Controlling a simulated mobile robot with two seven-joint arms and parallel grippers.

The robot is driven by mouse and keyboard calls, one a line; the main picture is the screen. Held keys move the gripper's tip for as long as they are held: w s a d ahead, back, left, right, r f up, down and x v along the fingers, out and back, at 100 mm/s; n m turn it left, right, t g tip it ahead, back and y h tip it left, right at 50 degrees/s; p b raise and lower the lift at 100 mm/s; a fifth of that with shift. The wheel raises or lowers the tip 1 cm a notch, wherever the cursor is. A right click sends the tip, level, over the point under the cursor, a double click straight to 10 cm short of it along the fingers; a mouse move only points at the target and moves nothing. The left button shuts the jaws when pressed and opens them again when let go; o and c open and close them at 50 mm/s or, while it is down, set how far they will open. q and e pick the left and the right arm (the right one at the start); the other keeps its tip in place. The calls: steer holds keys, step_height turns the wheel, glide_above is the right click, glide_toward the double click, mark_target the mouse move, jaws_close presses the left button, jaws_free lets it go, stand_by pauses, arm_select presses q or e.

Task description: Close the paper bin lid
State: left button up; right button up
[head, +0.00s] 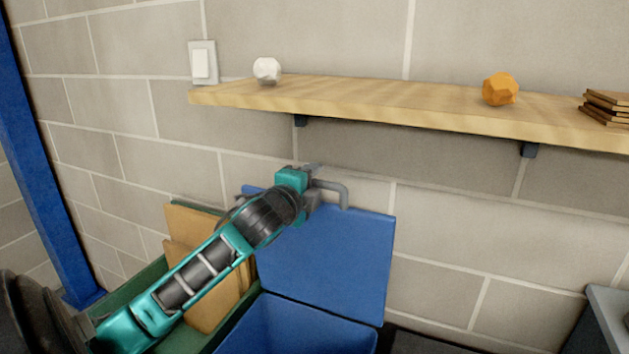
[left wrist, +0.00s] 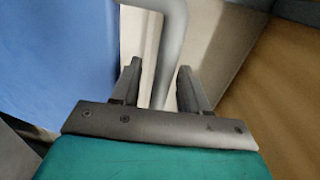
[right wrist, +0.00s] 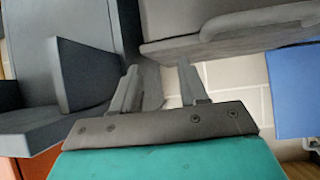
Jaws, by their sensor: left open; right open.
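A blue bin (head: 300,330) stands low against the wall, and its contents are out of frame. Its blue lid (head: 335,255) stands open, raised upright at the back. A grey bar handle (head: 342,190) sticks out at the lid's top edge. My left gripper (head: 312,190) is at this handle, covering part of it. In the left wrist view the handle (left wrist: 168,45) passes between the two spread fingers, not clamped, with the blue lid (left wrist: 65,60) to the left. My right gripper (right wrist: 160,85) shows only in the right wrist view, open and with nothing held.
A green bin (head: 150,275) with cardboard sheets (head: 195,225) stands left of the blue bin. A wooden shelf (head: 380,100) with small objects juts out above. A blue post (head: 45,170) rises at left. Grey panels (right wrist: 235,25) lie close to my right gripper.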

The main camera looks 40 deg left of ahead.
arm_select(q)
steer(key=shift+w+a+f, duration=0.1)
steer(key=shift+w+a, duration=0.1)
steer(key=shift+w, duration=0.5)
jaws_close()
